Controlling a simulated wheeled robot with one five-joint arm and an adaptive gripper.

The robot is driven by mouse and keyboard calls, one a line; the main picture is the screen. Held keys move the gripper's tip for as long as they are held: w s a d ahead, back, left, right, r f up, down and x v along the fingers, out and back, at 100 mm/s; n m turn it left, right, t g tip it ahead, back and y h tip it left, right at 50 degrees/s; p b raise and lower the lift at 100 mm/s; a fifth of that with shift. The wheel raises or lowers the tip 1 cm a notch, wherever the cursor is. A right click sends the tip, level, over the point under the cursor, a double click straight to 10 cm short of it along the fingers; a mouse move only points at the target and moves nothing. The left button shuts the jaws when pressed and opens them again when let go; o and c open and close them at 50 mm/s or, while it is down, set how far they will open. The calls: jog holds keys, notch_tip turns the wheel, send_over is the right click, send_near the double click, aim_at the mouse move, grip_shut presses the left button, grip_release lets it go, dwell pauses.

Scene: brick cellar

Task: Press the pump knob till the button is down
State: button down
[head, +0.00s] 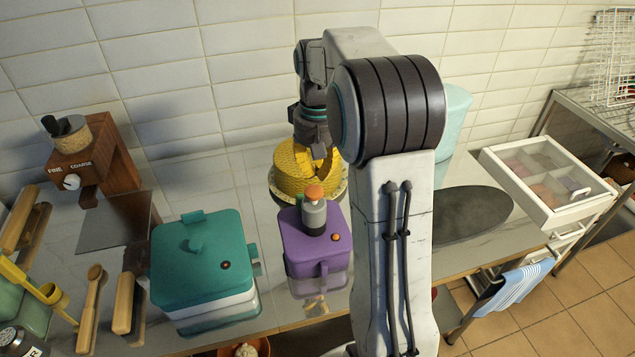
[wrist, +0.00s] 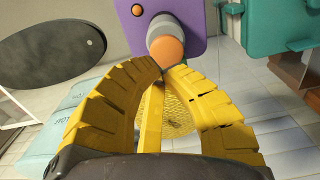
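A purple container (head: 302,238) stands on the counter, right of the teal one. A grey pump (head: 314,216) with an orange knob (head: 314,192) rises upright from its lid. A small orange button (head: 336,238) sits beside the pump. My gripper (head: 316,178) has yellow ribbed fingers and is behind and above the knob in the head view. In the wrist view my gripper (wrist: 166,70) looks shut and empty, its tips together at the lower edge of the orange knob (wrist: 166,50). I cannot tell whether they touch it. The small button (wrist: 137,10) shows there too.
A teal container (head: 198,262) stands left of the purple one. A yellowish meshed round thing (wrist: 180,118) lies beyond my fingers. A dark oval board (head: 465,214) lies at right, a wooden grinder (head: 92,160) at back left. Wooden-handled utensils (head: 88,300) lie at front left.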

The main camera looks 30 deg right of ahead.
aim_at(317, 189)
jog(key=shift+f, duration=1.85)
jog(key=shift+f, duration=0.15)
jog(key=shift+f+b, duration=0.9)
jog(key=shift+f, duration=0.35)
jog(key=shift+r, duration=0.15)
jog(key=shift+r+p, duration=0.55)
jog(key=shift+p, duration=0.1)
notch_tip(317, 189, up, 13)
jog(key=p, duration=0.2)
jog(key=c, duration=2)
grip_release()
jog(key=shift+f, duration=0.1)
